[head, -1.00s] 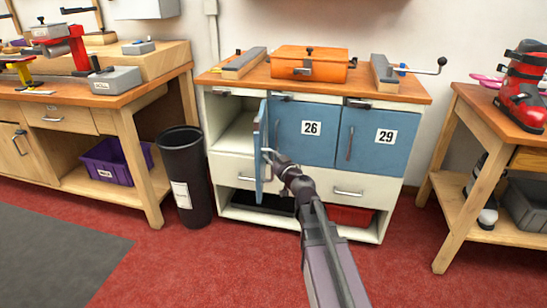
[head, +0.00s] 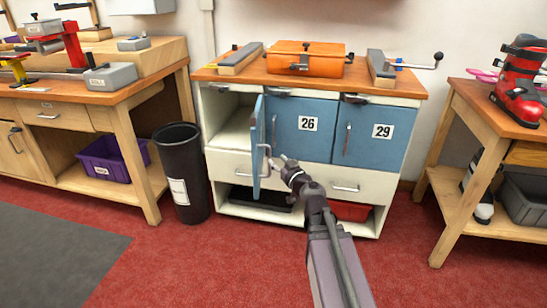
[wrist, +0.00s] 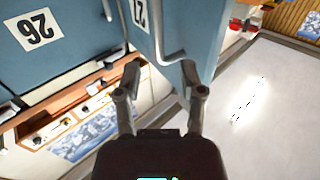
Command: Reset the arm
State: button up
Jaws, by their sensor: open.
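My gripper (head: 284,165) is open and empty in front of the cabinet, low by the open blue door (head: 258,140). In the head view it is just right of that door's metal handle (head: 264,160), with a small gap showing. In the wrist view the two fingers of my gripper (wrist: 160,93) are spread. The open door, numbered 27 (wrist: 140,14), and its handle (wrist: 158,40) lie ahead of them. The compartment (head: 232,128) behind the door shows as empty where visible.
Doors 26 (head: 301,127) and 29 (head: 371,136) are shut. An orange case (head: 305,62) sits on the cabinet top. A black bin (head: 183,172) stands at left. Benches flank the cabinet (head: 425,92). Red floor (head: 235,265) in front is clear.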

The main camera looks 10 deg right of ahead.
jog(key=shift+s+d, duration=0.2)
jog(key=shift+s, duration=0.5)
jog(key=shift+d, duration=0.1)
